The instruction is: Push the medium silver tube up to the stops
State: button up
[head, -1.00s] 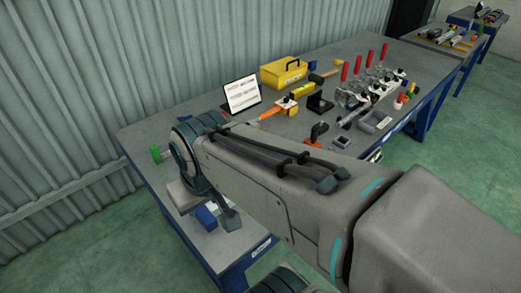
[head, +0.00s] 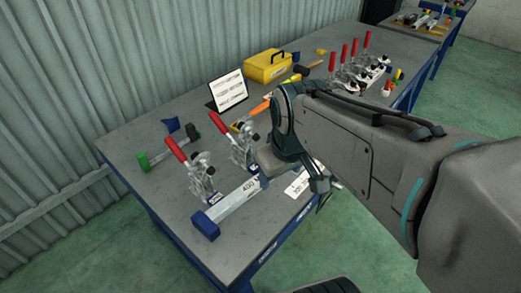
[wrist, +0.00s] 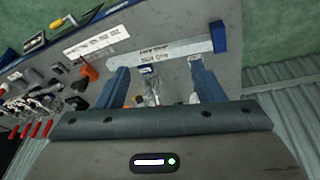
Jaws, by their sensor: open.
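A silver tube (head: 238,203) with printed lettering lies along the near left edge of the bench, a blue block (head: 206,226) at its left end. The tube's right end is hidden behind my wrist. I cannot confirm its size from the lettering. In the wrist view the tube (wrist: 165,52) lies crosswise just beyond my fingertips, its blue block (wrist: 218,36) at right. My gripper (wrist: 158,68) is open, its two blue fingers apart with nothing held between them. The fingers appear short of the tube; contact cannot be told.
Two red-handled toggle clamps (head: 205,178) (head: 242,152) stand just behind the tube. More red-handled clamps (head: 355,60) stand at the right. The front left corner is clear.

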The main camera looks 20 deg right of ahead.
jog(key=w+f+n+g+b, duration=0.2)
jog(key=w+f+n+b, duration=0.4)
jog(key=w+n, duration=0.55)
jog(key=n+g+b, duration=0.1)
jog(key=n+b, duration=0.2)
jog(key=n, duration=0.6)
send_over(252, 182)
notch_tip(252, 182, down, 12)
jog(key=f, duration=1.3)
jog(key=shift+d+f+p, duration=0.35)
jog(key=shift+p, duration=0.05)
grip_shut()
jog(key=shift+n, duration=0.45)
jog(key=shift+s+a, duration=0.15)
jog(key=shift+a, duration=0.05)
jog(key=shift+a, duration=0.15)
